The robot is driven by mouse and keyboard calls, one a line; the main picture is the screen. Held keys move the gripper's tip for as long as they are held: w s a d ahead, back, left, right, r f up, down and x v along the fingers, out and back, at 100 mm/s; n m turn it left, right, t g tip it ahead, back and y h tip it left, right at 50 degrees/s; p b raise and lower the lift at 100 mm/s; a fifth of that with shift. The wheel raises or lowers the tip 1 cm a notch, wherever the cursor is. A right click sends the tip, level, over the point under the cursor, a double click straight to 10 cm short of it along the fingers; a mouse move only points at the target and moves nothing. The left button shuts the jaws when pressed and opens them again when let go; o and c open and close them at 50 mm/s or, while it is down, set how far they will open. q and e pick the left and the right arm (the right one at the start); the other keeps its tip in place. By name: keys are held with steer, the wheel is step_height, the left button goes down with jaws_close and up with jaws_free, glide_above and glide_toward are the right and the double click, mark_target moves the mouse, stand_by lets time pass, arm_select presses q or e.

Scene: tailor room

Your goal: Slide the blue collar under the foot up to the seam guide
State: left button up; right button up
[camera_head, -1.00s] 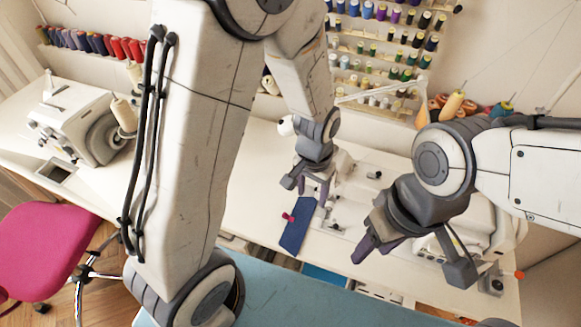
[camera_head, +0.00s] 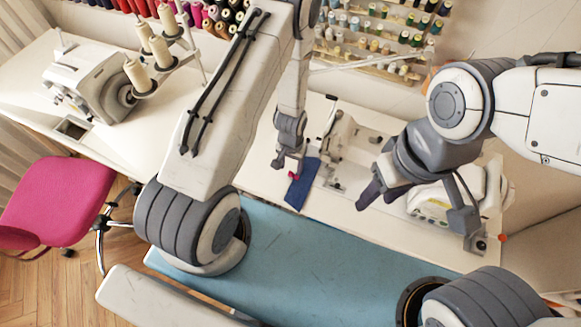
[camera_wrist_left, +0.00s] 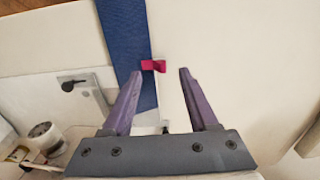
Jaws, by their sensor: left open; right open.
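The blue collar (camera_head: 302,190) lies flat on the white table, its near end by the front edge. A pink tab (camera_head: 293,175) stands at its left side; the wrist view also shows the collar (camera_wrist_left: 124,30) and the tab (camera_wrist_left: 153,66). My left gripper (camera_head: 287,168) is open over the collar; in the wrist view its fingertips (camera_wrist_left: 161,74) are on either side of the tab, which no finger visibly grips. My right gripper (camera_head: 376,200) is open and empty, right of the collar.
A serger (camera_head: 95,82) with thread cones is at the left. A pink chair (camera_head: 65,200) stands by the table. A blue surface (camera_head: 320,250) lies in front. Thread racks (camera_head: 375,45) line the wall.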

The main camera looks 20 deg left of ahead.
mark_target(300, 179)
arm_select(q)
steer(key=shift+f, duration=1.45)
jaws_close()
steer(key=shift+d, duration=0.15)
steer(key=shift+s+d, duration=0.1)
steer(key=shift+d, duration=1.5)
jaws_free()
